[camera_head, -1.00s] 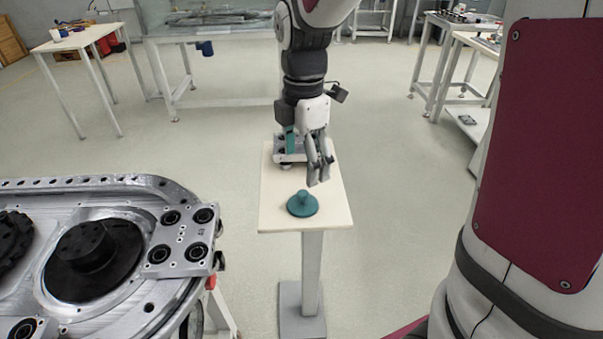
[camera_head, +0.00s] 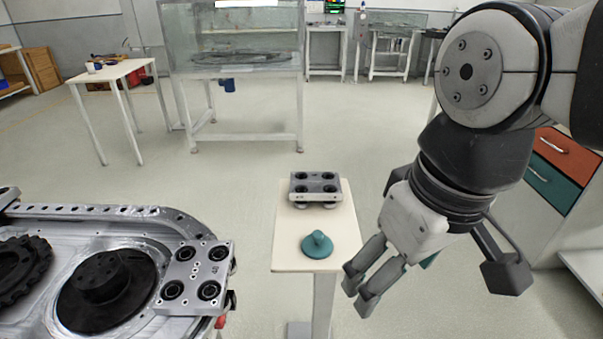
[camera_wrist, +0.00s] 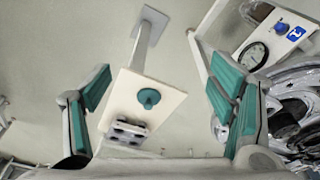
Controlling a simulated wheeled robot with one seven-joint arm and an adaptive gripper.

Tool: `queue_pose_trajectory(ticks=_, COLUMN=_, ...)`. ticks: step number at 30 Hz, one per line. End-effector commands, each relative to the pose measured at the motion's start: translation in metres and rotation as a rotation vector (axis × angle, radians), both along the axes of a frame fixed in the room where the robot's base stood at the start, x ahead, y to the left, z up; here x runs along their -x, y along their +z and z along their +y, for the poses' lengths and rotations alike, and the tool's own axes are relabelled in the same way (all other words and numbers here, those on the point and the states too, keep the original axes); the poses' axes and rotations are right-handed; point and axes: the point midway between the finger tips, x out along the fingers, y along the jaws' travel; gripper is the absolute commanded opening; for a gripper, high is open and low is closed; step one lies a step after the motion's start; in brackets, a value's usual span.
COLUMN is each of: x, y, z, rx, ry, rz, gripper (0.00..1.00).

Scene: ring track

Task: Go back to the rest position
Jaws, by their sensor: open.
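My gripper (camera_head: 362,278) is open and empty, in the air to the right of the small pedestal table in the head view. In the wrist view my gripper (camera_wrist: 160,92) shows its two teal-padded fingers wide apart, with the pedestal table below and between them. The small table (camera_head: 287,240) has a pale top. A teal round knobbed piece (camera_head: 317,245) stands near its front edge, and it also shows in the wrist view (camera_wrist: 148,98). A grey metal carriage (camera_head: 316,186) with several black rollers sits behind it on the same top. My gripper touches neither.
The metal ring track (camera_head: 130,222) fills the lower left, with another carriage (camera_head: 196,277) on its near corner. A cabinet (camera_head: 560,170) with orange and teal drawers is at the right. A white table (camera_head: 112,72) and a glass-sided bench (camera_head: 235,50) stand behind. The floor between is clear.

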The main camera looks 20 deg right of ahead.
Motion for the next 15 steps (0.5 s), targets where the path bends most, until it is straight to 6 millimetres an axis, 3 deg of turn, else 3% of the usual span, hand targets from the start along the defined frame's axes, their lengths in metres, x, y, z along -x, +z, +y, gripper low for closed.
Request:
queue_pose_trajectory(ticks=5, x=0.018, y=-0.006, z=0.000, rx=-0.015, ry=-0.148, rz=-0.013, gripper=0.77)
queue_pose_trajectory(ticks=15, x=0.020, y=-0.005, z=0.000, rx=-0.018, ry=-0.162, rz=-0.015, gripper=0.77)
